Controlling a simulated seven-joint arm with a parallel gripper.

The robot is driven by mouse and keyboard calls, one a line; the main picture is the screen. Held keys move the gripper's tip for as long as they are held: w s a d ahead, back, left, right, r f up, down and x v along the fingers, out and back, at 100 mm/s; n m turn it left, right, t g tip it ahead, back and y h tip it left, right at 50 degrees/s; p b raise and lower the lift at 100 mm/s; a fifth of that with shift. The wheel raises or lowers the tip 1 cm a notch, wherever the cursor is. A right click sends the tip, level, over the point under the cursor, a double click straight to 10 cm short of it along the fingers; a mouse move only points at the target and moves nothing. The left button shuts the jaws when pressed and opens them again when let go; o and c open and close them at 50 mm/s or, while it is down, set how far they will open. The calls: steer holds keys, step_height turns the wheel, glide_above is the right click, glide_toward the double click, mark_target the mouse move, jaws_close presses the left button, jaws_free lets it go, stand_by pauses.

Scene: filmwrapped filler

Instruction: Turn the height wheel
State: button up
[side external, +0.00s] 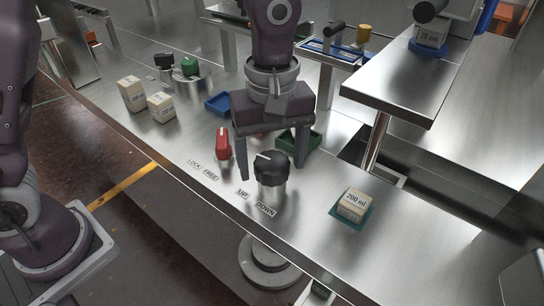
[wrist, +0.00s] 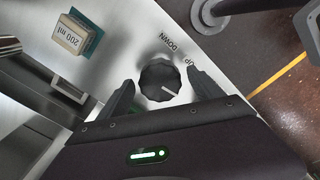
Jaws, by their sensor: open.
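The height wheel (side external: 271,172) is a black ribbed knob with a white pointer line on a metal collar, near the front edge of the steel table. Labels "UP" (side external: 242,194) and "DOWN" (side external: 265,211) lie in front of it. In the wrist view the wheel (wrist: 160,81) sits between my fingers, its white line towards the lower right. My gripper (side external: 272,175) is open above and around the wheel, one finger to each side. In the wrist view my gripper (wrist: 158,88) shows gaps between both fingers and the wheel.
A red lever (side external: 223,143) by the "LOCK" and "FREE" labels stands just left of my gripper. A "200 ml" block (side external: 353,204) sits on a green pad to the right. Behind are a green tray (side external: 299,139), a blue tray (side external: 218,103) and a raised steel platform (side external: 400,85).

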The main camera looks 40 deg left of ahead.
steer(key=c, duration=1.4)
steer(key=shift+o, duration=0.2)
